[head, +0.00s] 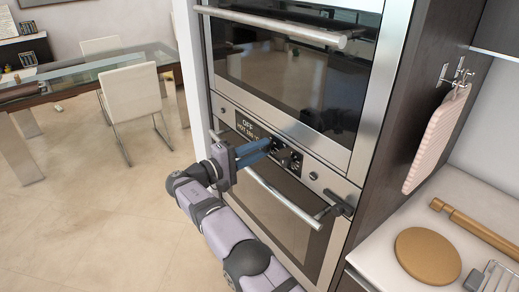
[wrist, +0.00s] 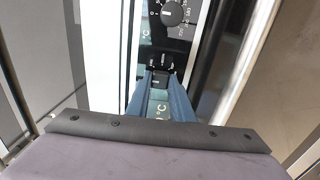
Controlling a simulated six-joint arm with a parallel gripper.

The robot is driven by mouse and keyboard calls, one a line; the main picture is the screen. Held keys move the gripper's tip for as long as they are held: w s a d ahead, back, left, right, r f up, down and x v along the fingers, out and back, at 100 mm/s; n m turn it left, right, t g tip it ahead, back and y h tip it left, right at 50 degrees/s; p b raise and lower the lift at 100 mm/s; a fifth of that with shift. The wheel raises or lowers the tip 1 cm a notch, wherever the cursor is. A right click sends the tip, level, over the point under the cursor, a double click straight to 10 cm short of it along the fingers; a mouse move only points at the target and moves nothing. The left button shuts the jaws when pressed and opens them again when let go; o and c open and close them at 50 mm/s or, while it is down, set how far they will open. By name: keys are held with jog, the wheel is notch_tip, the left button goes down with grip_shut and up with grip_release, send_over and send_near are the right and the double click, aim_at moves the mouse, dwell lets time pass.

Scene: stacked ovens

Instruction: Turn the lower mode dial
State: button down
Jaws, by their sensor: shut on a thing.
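The lower oven's control panel (head: 315,172) carries a dark display (head: 248,128) and two black dials side by side. My gripper (head: 267,146) reaches in from the left with its blue fingers at the panel. In the wrist view the fingertips (wrist: 161,80) are shut on the nearer dial, the lower mode dial (wrist: 161,74), one finger on each side. The fingers hide much of this dial, and its pointer setting is not clear. The other dial (wrist: 174,12), with numbers around it, is free beyond the fingertips; it also shows in the head view (head: 293,161).
The lower oven's bar handle (head: 283,199) runs just below the panel, close to my gripper. The upper oven (head: 290,75) and its handle (head: 270,27) are above. A counter (head: 390,220) with a round board (head: 427,256) is at the right.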

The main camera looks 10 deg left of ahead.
jog(key=c, duration=1.6)
grip_release()
jog(key=shift+o, duration=0.2)
jog(key=shift+a, duration=0.1)
jog(key=shift+s+a+f+b, duration=0.1)
jog(key=shift+s+a+b, duration=0.2)
jog(key=shift+s+a, duration=0.1)
jog(key=b+v, duration=0.1)
jog(key=v, duration=0.5)
jog(key=shift+s, duration=0.1)
